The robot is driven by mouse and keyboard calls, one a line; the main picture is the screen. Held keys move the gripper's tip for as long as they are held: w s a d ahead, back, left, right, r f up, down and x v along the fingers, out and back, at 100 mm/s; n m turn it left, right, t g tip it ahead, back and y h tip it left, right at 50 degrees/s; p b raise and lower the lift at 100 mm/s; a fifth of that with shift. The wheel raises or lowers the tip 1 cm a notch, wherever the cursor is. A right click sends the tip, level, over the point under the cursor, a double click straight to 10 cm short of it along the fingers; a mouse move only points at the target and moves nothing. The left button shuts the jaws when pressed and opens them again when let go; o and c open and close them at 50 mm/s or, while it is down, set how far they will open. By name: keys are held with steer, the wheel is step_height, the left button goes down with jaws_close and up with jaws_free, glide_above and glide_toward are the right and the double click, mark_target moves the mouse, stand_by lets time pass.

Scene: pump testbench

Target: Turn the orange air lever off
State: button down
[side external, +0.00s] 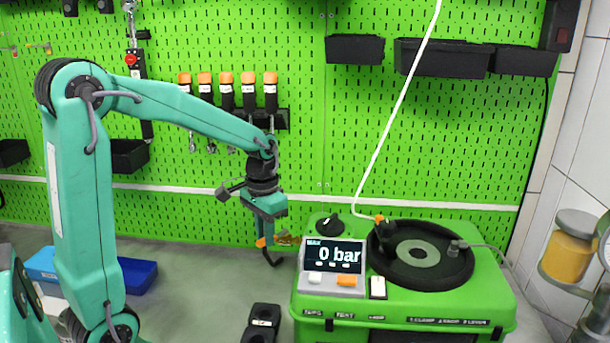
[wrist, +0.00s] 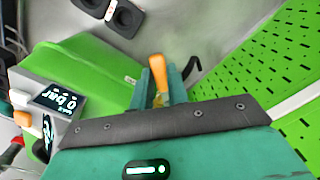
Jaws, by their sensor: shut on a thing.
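The orange air lever (wrist: 157,68) shows between my fingers in the wrist view, with brass at its base. In the side view its orange end (side external: 261,242) shows at my fingertips, beside a brass fitting (side external: 285,239) at the left side of the green pump testbench (side external: 400,312). My gripper (side external: 268,236) points down there and is shut on the lever; in the wrist view its teal fingers (wrist: 160,88) stand on both sides of it. The fingers hide part of the lever. The display (side external: 333,254) on the bench reads 0 bar.
A black knob (side external: 336,224), a black ring (side external: 420,255) and a white hose (side external: 388,133) are on or above the bench. A black hook-shaped part (side external: 272,259) hangs below my gripper. A blue tray (side external: 135,275) and black sockets (side external: 262,320) lie left. The green pegboard wall stands behind.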

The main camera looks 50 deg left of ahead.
steer(key=shift+w+d+r+n, duration=0.1)
steer(key=shift+w+d+n, duration=0.15)
steer(key=shift+d+n, duration=0.75)
steer(key=shift+w+d+f+n, duration=0.15)
steer(key=shift+w+n, duration=0.15)
steer(key=shift+n, duration=1.45)
steer(key=shift+w+d+r+n, duration=0.2)
steer(key=shift+d+n, duration=0.4)
steer(key=shift+n, duration=0.75)
steer(key=shift+w, duration=0.1)
steer(key=c, duration=1.4)
jaws_free()
steer(key=shift+o, duration=0.2)
step_height(320, 180, up, 8)
steer(key=shift+f, duration=0.2)
